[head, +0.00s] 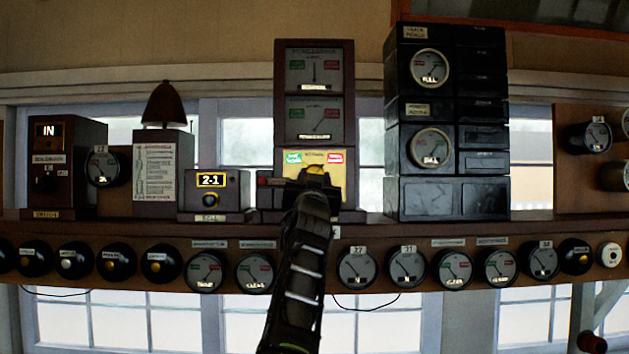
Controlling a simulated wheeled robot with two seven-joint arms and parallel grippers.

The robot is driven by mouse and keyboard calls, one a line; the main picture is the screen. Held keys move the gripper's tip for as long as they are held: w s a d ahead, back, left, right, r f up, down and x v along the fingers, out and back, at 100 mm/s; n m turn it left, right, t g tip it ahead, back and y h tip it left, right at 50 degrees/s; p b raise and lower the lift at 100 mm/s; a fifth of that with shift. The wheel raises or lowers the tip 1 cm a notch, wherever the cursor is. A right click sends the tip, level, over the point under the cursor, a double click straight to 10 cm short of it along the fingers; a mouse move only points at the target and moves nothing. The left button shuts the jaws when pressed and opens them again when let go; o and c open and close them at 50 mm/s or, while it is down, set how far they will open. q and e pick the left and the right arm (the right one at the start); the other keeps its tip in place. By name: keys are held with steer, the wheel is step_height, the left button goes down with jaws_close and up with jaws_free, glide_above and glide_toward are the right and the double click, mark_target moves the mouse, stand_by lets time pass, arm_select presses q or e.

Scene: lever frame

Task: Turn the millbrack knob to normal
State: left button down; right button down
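A tall brown wooden block instrument (283,105) stands on the shelf at the centre. It has two dark dial faces above a yellow panel (335,158) with a green label on the left and a red label on the right. Its name plates are too small to read surely. My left gripper (315,178) is up against the lower part of the yellow panel, its arm coming up from the bottom, a little left of centre. A small yellow piece shows at its tip. The gripper hides the knob area, so I cannot tell the knob's position or whether the fingers hold it. My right gripper is out of view.
A "2-1" box (212,192) and a bell-topped case (160,175) stand left on the shelf (375,228). A black instrument stack (440,195) stands right. Several round dials, such as one reading "27" (357,268), line the shelf's front below, close to my arm.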

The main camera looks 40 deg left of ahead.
arm_select(q)
steer(key=n+g+y, duration=0.1)
steer(key=n, duration=0.3)
steer(key=n+g+y, duration=0.2)
steer(key=n, duration=0.1)
steer(key=shift+w+d+r+n+p, duration=0.1)
steer(key=shift+d+n+p, duration=0.1)
steer(key=shift+n+p, duration=0.2)
steer(key=c, duration=0.9)
jaws_free()
steer(key=b+v, duration=0.7)
steer(key=b, duration=0.2)
steer(key=shift+s+d+f, duration=0.2)
steer(key=shift+d+f, duration=0.05)
